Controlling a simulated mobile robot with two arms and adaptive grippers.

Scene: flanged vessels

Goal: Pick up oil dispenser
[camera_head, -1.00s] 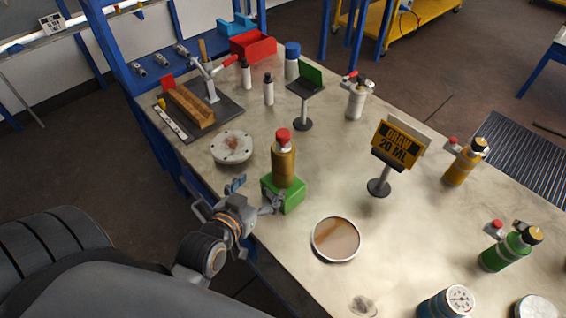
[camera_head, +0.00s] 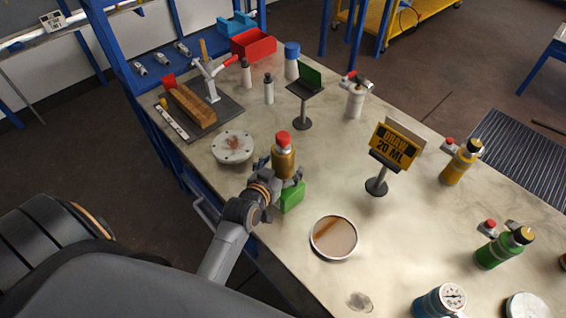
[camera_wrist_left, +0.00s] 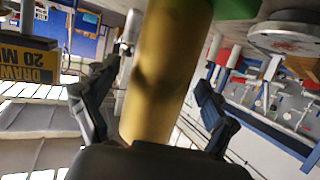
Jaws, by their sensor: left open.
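The oil dispenser, a gold bottle with a red cap (camera_head: 284,161), stands upright on a green block (camera_head: 292,198) near the table's left edge. My left gripper (camera_head: 281,173) is at the bottle, with one finger on each side of it. In the left wrist view the gold bottle (camera_wrist_left: 160,85) fills the middle between the two spread fingers, with gaps visible beside it. The gripper is open. The near lower part of the bottle is partly hidden by the gripper in the head view. My right gripper is not in view.
A white flanged disc (camera_head: 232,147) lies behind the gripper. A round dish (camera_head: 334,237) lies to the front right. A yellow sign (camera_head: 393,147) on a stand, a yellow bottle (camera_head: 458,165) and a green bottle (camera_head: 500,249) stand further right. The table between is mostly clear.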

